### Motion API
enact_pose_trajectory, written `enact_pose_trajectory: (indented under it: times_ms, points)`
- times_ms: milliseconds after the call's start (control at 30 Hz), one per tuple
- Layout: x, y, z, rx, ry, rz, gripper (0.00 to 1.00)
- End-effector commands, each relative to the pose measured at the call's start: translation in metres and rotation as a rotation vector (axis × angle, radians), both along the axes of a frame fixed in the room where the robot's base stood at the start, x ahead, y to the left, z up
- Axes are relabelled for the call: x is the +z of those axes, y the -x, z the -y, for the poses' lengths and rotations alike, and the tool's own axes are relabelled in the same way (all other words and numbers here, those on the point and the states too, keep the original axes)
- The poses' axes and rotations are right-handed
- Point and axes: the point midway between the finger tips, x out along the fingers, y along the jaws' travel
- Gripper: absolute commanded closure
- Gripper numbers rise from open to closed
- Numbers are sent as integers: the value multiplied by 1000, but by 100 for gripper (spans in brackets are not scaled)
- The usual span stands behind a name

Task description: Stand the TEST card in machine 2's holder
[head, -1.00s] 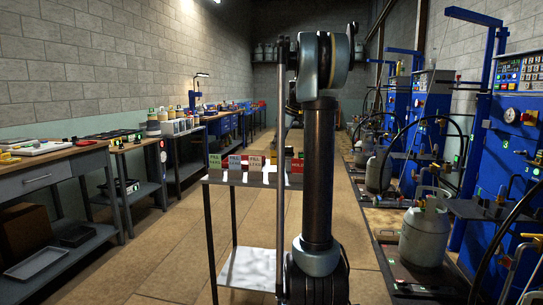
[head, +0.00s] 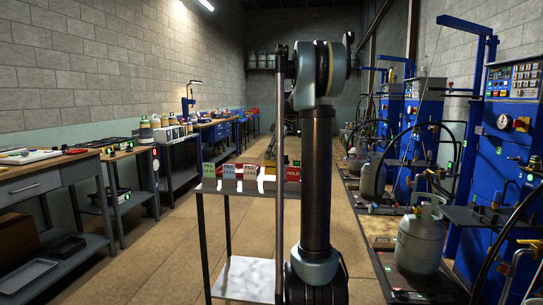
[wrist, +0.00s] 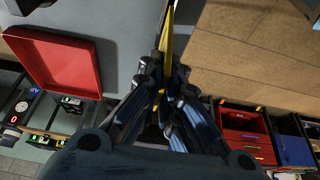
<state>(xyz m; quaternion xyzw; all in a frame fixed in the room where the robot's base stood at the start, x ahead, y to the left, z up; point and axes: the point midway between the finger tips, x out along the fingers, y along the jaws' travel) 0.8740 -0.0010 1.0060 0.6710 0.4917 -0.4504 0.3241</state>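In the wrist view my gripper (wrist: 162,92) is closed on a thin yellow piece (wrist: 167,42), seen nearly edge-on. It looks like a card, but no lettering on it is readable. In the head view my gripper is not visible; my arm rises in the middle. Blue machines stand along the right wall: a near one (head: 502,145) with a gauge and button panel, and others (head: 420,115) farther back. I cannot tell which is machine 2, and no card holder is clear.
A cart (head: 212,189) carries green, white and red cards, one red card (head: 292,172) reading HOLD. Grey cylinders (head: 420,238) and hoses stand by the machines. Benches line the left wall.

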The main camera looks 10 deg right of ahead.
Motion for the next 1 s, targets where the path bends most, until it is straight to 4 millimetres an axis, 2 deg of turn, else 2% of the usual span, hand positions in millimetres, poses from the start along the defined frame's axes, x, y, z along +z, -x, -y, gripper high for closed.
enact_pose_trajectory:
  times_ms: [1000]
  points:
    - [-47, 0, 4, -5, 0, 0, 100]
